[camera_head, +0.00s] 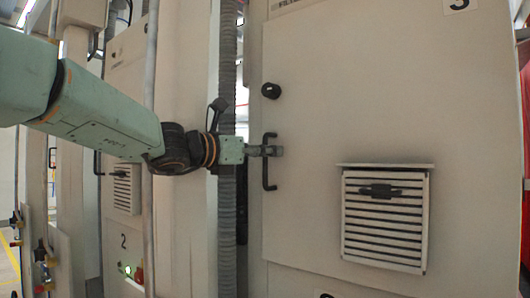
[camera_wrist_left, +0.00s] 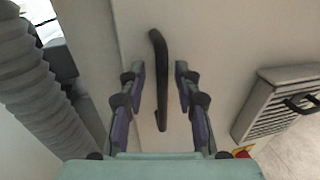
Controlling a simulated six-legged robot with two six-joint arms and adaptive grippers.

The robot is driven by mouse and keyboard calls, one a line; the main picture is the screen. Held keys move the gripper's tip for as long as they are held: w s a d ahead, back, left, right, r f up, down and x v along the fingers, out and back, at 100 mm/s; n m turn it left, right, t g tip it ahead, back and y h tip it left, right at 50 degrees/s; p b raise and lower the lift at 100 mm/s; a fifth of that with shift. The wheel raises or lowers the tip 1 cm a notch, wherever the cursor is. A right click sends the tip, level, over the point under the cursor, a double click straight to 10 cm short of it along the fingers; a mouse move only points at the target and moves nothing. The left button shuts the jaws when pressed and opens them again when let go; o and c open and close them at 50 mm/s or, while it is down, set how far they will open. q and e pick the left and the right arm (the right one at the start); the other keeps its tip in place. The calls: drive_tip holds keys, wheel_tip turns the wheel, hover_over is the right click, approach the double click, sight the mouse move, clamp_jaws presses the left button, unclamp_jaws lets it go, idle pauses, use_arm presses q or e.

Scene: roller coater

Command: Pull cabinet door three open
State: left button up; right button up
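Cabinet door three (camera_head: 330,110) is the large pale panel filling the right of the head view, with a "3" label at its top right. It looks shut. Its black upright bar handle (camera_head: 268,180) is near the door's left edge. My left gripper (camera_head: 270,150) is at the handle's upper-middle part. In the left wrist view the handle (camera_wrist_left: 158,60) stands between the two fingers of the left gripper (camera_wrist_left: 160,74), with gaps on both sides. The fingers are spread and do not appear to touch it. My right gripper is not in view.
A black knob (camera_head: 271,90) sits on the door above the handle. A louvred vent (camera_head: 385,218) with its own small handle sticks out to the right. A grey ribbed conduit (camera_head: 227,240) runs upright just left of the door. Cabinet two (camera_head: 120,235) stands farther left.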

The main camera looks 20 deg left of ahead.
use_arm(q)
drive_tip(key=shift+d, duration=0.2)
drive_tip(key=c, duration=0.3)
drive_tip(key=shift+s+a+r, duration=0.1)
drive_tip(key=shift+s+a, duration=0.05)
drive_tip(key=shift+s, duration=0.1)
clamp_jaws()
drive_tip(key=shift+w, duration=0.25)
drive_tip(key=shift+s, duration=0.1)
